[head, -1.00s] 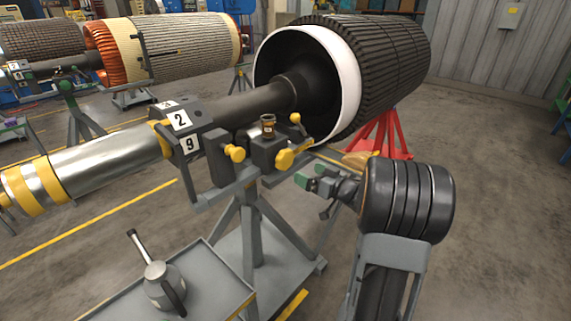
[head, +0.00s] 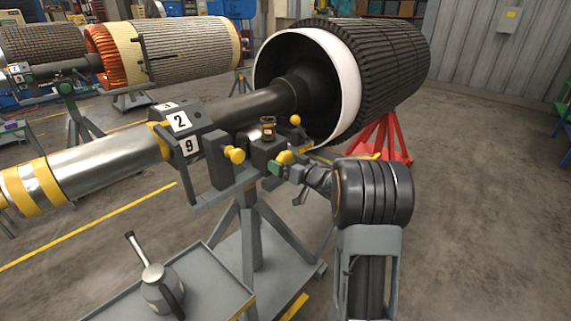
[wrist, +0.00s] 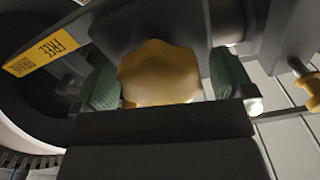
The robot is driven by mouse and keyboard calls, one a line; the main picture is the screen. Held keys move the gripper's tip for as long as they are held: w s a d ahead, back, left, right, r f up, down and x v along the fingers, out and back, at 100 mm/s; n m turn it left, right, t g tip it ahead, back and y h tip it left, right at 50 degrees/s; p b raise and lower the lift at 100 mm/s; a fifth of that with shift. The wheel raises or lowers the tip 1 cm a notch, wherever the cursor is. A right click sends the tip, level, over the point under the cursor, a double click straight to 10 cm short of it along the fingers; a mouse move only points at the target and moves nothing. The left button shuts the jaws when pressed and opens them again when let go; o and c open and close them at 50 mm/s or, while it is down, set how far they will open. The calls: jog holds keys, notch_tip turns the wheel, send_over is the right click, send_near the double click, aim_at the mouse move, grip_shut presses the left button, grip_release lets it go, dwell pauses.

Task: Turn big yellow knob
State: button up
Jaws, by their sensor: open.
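The big yellow knob (head: 284,157) sits on the right side of the dark block on the rotor stand. In the head view it is partly hidden behind my gripper (head: 278,168). In the wrist view the lobed yellow knob (wrist: 160,73) fills the space between the two green finger pads of my gripper (wrist: 163,85). The left pad is close beside the knob, and a narrow gap shows at the right pad. The jaws are open around the knob. Whether either pad touches it cannot be told.
A smaller yellow knob (head: 234,155) is on the block's left, and a yellow ball-ended lever (head: 295,119) stands above. A brown-topped cup (head: 268,127) is on the block. The large rotor (head: 370,60) is behind. A tray (head: 222,290) holds an oil can (head: 160,287). Floor at right is clear.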

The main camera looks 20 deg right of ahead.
jog(key=c, duration=0.9)
jog(key=shift+f+n+b, duration=0.1)
jog(key=shift+n+b, duration=0.2)
jog(key=shift+n, duration=0.1)
jog(key=n+b, duration=0.2)
jog(key=n, duration=0.2)
jog(key=shift+d+b, duration=0.1)
jog(key=shift+b, duration=0.2)
jog(key=n+b, duration=0.3)
jog(key=n, duration=0.1)
jog(key=shift+n, duration=0.3)
jog(key=n+b, duration=0.3)
jog(key=n, duration=0.1)
jog(key=shift+d, duration=0.1)
jog(key=shift+n+b, duration=1.5)
jog(key=shift+n, duration=0.6)
jog(key=shift+w+r, duration=0.1)
jog(key=shift+r, duration=0.1)
